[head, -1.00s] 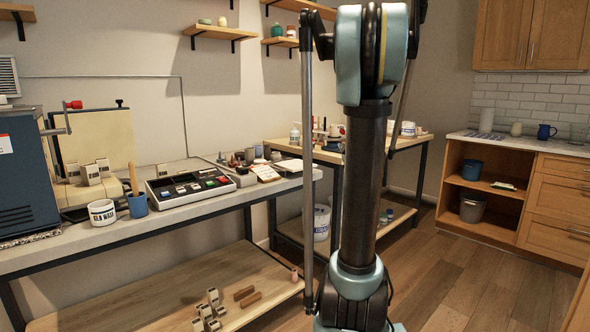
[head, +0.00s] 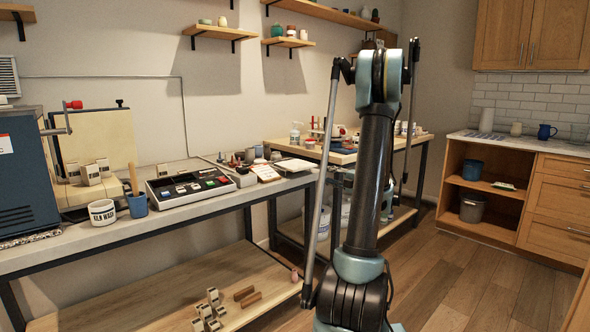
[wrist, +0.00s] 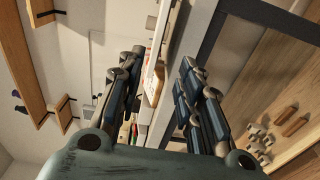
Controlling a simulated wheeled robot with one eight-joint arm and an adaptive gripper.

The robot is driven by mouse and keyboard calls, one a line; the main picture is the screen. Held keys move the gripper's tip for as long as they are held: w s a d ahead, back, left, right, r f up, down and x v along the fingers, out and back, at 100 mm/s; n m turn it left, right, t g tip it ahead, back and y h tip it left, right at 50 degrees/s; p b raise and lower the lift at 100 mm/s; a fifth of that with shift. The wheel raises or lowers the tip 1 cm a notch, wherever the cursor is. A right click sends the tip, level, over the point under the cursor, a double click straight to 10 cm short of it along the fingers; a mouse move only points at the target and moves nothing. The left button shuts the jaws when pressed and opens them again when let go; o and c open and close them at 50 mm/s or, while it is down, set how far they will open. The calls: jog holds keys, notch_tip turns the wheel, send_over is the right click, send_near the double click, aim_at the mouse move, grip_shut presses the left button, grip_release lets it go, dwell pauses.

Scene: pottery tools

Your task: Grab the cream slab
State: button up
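A flat cream slab (head: 295,165) lies near the right end of the long grey-topped bench in the head view, close to the bench's edge.
A card of samples (head: 265,173) and a dark tray of coloured tiles (head: 190,187) lie left of the slab. Small jars (head: 250,155) stand behind. A second bench (head: 345,157) is at the back. Loose pieces (head: 211,308) lie on the lower shelf. Floor at right is clear.

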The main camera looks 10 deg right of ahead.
send_near(303, 166)
jog(key=x, duration=0.4)
jog(key=shift+f+x, duration=0.2)
jog(key=shift+x, duration=1.25)
jog(key=shift+f+x, duration=0.2)
jog(key=shift+x, duration=1.25)
jog(key=shift+s+a, duration=0.1)
jog(key=shift+c, duration=0.5)
grip_shut()
